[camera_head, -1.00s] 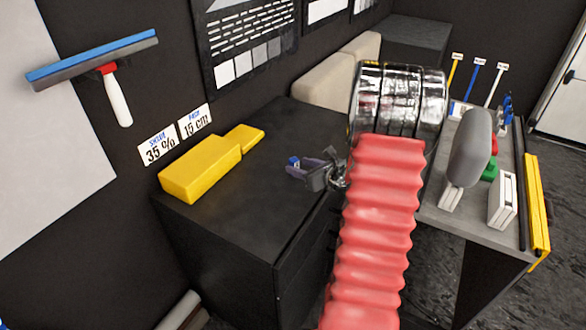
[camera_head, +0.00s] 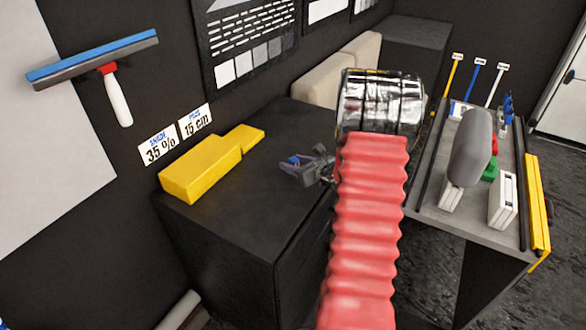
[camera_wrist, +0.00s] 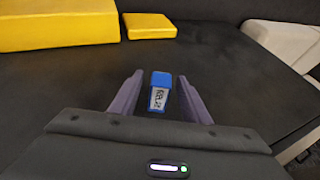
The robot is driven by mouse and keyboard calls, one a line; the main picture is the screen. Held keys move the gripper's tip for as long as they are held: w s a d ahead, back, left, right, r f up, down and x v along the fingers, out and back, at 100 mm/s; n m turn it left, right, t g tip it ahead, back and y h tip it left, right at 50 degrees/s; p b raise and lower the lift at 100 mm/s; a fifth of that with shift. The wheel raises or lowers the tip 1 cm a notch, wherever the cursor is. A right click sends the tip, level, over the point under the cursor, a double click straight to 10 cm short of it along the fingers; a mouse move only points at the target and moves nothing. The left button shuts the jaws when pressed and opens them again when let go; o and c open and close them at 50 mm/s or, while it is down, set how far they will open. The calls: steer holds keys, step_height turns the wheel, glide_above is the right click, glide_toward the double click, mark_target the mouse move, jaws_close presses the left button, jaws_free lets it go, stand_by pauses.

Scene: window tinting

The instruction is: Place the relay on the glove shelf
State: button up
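The relay (camera_wrist: 160,92) is a small block with a blue top and a pale lettered label. In the wrist view it is between the two purple-grey fingers of my gripper (camera_wrist: 156,98), with a gap on each side. My gripper is open around it. In the head view my gripper (camera_head: 302,165) is over the dark cabinet top (camera_head: 262,200), and a small bit of blue shows at the fingers. Whether the relay rests on the top is hard to tell. No marking names the glove shelf; the dark top is the surface below my gripper.
A yellow stepped block (camera_head: 203,168) lies at the left of the dark top, by the wall. Beige cushions (camera_head: 338,72) stand behind. A grey bench (camera_head: 450,215) with tools and a grey rounded object (camera_head: 470,148) is to the right. The front of the dark top is clear.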

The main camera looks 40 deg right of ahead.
mark_target(294, 159)
jaws_close()
stand_by(0.3)
steer(key=shift+r, duration=0.1)
step_height(294, 159, up, 10)
steer(key=shift+f, duration=0.1)
stand_by(0.6)
stand_by(0.4)
